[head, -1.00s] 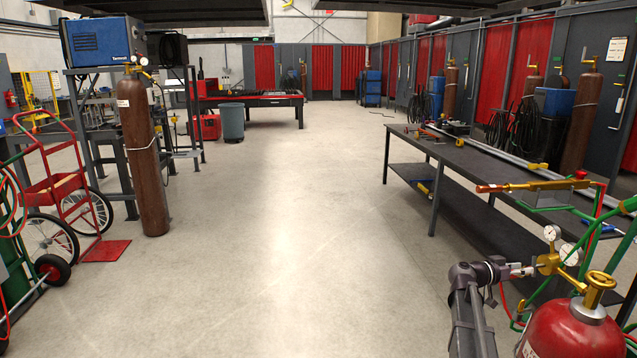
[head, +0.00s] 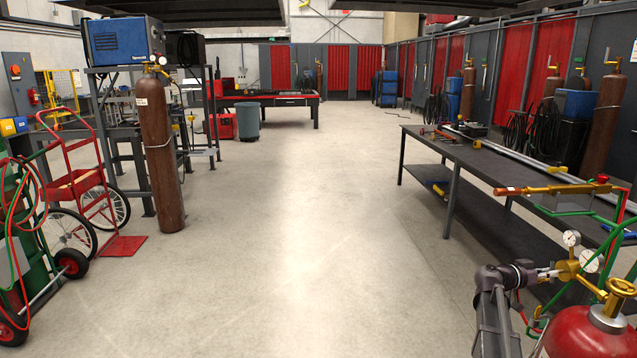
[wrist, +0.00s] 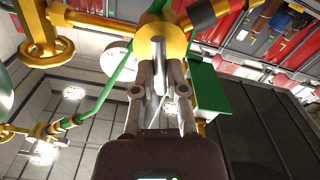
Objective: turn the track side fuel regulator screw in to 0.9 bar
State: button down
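The brass fuel regulator (head: 568,270) sits on the red cylinder (head: 585,335) at the lower right of the head view. Its two white gauges (head: 571,239) stand above it, too small to read. My gripper (head: 545,273) is at the regulator's left side. In the wrist view the brass regulator body (wrist: 162,45) is straight ahead of my gripper (wrist: 160,68). The grey adjusting screw (wrist: 159,78) points back between the two fingers. The fingers stand apart on either side of it, with narrow gaps showing. The gauge faces cannot be read in the wrist view.
A brass torch (head: 555,190) and green tubing (head: 610,245) are close above and right of the regulator. A dark workbench (head: 500,173) stands behind. The floor (head: 310,250) left of the arm is clear. A brown cylinder (head: 160,150) and red cart (head: 80,185) stand at left.

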jog(key=shift+m, duration=0.3)
jog(key=shift+m, duration=1.6)
jog(key=shift+m, duration=1.8)
jog(key=shift+m, duration=1.8)
